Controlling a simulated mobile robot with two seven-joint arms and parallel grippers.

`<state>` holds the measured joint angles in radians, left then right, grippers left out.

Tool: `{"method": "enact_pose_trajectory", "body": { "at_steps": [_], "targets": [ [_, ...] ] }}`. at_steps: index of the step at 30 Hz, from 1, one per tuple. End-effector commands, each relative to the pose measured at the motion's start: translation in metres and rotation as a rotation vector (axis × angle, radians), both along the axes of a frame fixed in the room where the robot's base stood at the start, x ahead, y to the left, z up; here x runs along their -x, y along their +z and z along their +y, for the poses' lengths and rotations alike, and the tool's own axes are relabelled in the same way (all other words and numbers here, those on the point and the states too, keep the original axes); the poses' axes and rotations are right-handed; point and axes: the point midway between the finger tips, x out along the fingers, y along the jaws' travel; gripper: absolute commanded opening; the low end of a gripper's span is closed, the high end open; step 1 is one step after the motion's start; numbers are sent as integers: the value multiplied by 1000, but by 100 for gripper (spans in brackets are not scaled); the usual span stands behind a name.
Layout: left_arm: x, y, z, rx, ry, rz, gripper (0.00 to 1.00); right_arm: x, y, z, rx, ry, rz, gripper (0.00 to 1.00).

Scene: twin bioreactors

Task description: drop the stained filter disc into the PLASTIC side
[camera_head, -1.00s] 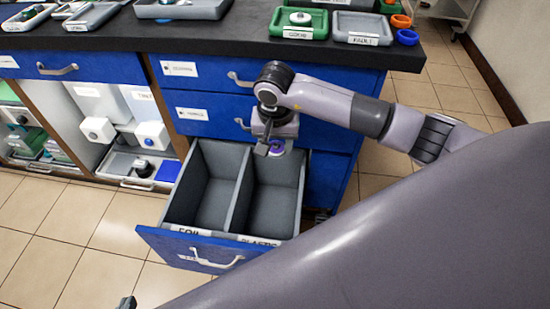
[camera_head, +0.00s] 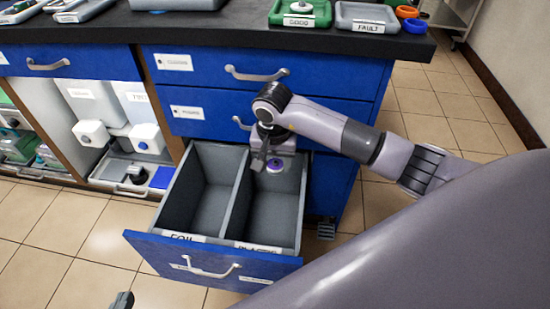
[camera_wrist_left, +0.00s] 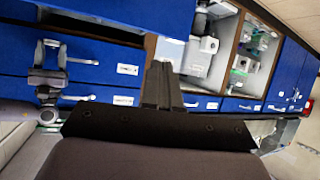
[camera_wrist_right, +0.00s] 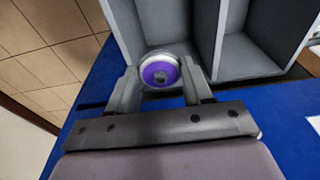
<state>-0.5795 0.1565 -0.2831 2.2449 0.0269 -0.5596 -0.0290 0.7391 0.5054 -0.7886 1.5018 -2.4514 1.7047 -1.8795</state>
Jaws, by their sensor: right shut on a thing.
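The stained filter disc (camera_wrist_right: 160,71) is white-rimmed with a purple face and a dark middle. My right gripper (camera_wrist_right: 158,82) is shut on it, one finger on each side. In the head view the disc (camera_head: 276,165) shows small and purple below my right gripper (camera_head: 272,160), over the back of the drawer's right compartment. The open drawer has two grey compartments: the left is labelled FOIL (camera_head: 182,237), the right PLASTIC (camera_head: 258,247). The PLASTIC compartment (camera_head: 265,215) looks empty. My left gripper (camera_wrist_left: 162,88) has its fingers together, with nothing seen between them; only its tip (camera_head: 122,300) shows in the head view.
A grey divider (camera_head: 236,205) separates the compartments. Above the drawer are closed blue drawers (camera_head: 205,65) and the dark worktop (camera_head: 240,28), with trays labelled GOOD (camera_head: 298,22) and FAULT (camera_head: 368,27). The tiled floor (camera_head: 60,240) is clear at left.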

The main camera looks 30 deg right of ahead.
Motion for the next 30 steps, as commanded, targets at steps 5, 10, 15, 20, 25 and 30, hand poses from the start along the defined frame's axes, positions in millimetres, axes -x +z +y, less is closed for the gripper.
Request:
{"method": "enact_pose_trajectory", "body": {
  "at_steps": [5,10,15,20,25,30],
  "targets": [
    [0,3,-1,4,1,-3,0,0,0,0,0,0,0,22],
    [0,3,-1,7,2,-2,0,0,0,0,0,1,0,80],
    [0,2,-1,8,3,-1,0,0,0,0,0,1,0,80],
    [1,1,-1,7,3,2,0,0,4,0,0,1,-1,80],
    [2,4,1,-1,7,9,0,2,28,2,1,2,-4,80],
    [5,1,6,-6,19,27,0,6,55,5,1,2,-3,80]
  ]
}}
